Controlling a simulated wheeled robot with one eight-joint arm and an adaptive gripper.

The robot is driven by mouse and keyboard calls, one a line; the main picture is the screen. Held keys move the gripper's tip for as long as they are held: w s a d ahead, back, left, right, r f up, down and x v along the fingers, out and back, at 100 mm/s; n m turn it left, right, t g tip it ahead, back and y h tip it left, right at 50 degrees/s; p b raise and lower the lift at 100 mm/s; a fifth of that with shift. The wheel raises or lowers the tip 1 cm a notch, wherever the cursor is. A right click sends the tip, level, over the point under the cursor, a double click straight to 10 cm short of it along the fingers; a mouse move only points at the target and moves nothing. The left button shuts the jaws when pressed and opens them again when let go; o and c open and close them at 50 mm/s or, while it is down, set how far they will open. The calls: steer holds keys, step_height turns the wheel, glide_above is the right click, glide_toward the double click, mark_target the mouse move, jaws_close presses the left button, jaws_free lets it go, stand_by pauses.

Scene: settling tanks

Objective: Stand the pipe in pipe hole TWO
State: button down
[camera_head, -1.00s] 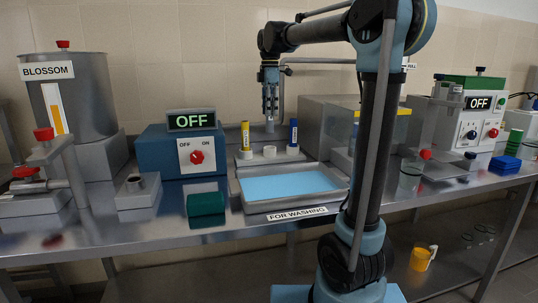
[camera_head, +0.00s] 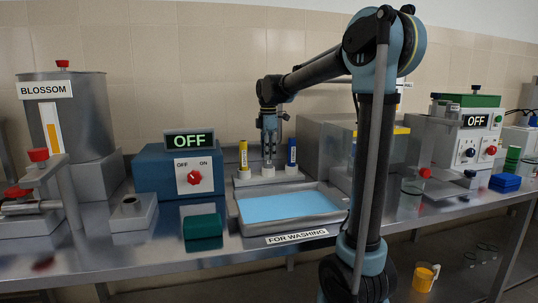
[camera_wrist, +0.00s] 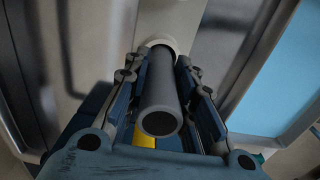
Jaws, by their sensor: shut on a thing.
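A grey pipe (camera_wrist: 162,95) is held upright in my gripper (camera_head: 269,148), which is shut on it. The pipe's lower end is at the middle white collar (camera_head: 267,171) of the pipe rack, between the yellow pipe (camera_head: 243,157) and the blue pipe (camera_head: 291,153). In the wrist view the pipe's far end meets a pale ring (camera_wrist: 158,43). How deep it sits in the collar cannot be told. No hole number is readable.
A tray of blue liquid (camera_head: 290,207), marked FOR WASHING, lies in front of the rack. A blue switch box (camera_head: 160,176) reading OFF stands to the left. A grey housing (camera_head: 322,142) stands close to the right.

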steer(key=c, duration=1.3)
jaws_free()
steer(key=shift+f, duration=0.1)
step_height(320, 180, up, 12)
steer(key=shift+r, duration=0.1)
